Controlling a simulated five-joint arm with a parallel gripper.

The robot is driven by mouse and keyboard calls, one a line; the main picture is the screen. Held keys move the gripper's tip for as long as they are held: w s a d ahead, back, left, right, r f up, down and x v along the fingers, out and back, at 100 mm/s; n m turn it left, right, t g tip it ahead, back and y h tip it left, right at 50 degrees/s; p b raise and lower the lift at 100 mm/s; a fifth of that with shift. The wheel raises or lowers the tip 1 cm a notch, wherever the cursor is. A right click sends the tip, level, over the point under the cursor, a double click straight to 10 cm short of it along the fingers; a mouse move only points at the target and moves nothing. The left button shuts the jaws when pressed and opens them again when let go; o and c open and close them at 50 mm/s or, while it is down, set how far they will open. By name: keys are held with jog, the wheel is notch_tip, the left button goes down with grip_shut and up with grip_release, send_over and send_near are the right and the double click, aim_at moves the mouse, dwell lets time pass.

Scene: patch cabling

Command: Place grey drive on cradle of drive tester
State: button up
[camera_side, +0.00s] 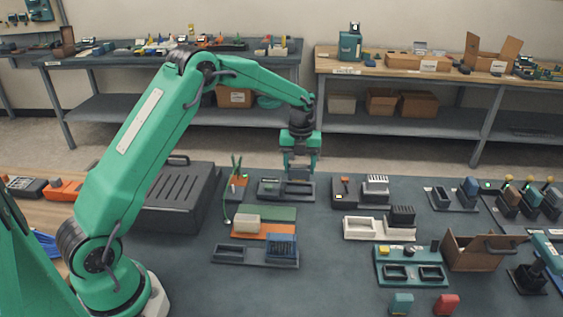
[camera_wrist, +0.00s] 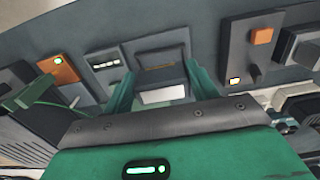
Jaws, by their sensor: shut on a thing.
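My gripper (camera_side: 300,172) is low over a dark grey drive tester (camera_side: 270,194) near the back of the mat. In the wrist view its two green fingers (camera_wrist: 160,92) stand either side of a grey drive (camera_wrist: 160,58) with a pale label, shut on it. The drive is at the cradle part of the tester, right of the tester's panel with small white lights (camera_wrist: 104,60). I cannot tell whether the drive touches the cradle floor.
A unit with an orange block (camera_side: 239,182) and green cable stands close left. A large black case (camera_side: 178,200) lies further left. Trays with blocks (camera_side: 262,226) lie in front. Clear mat lies at the front middle.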

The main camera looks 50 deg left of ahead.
aim_at(299, 176)
jog(key=shift+f, duration=1.95)
jog(key=shift+f, duration=0.1)
jog(key=o, duration=1)
jog(key=shift+f, duration=0.1)
jog(key=shift+o, duration=0.2)
notch_tip(299, 176, up, 12)
jog(key=shift+r, duration=0.2)
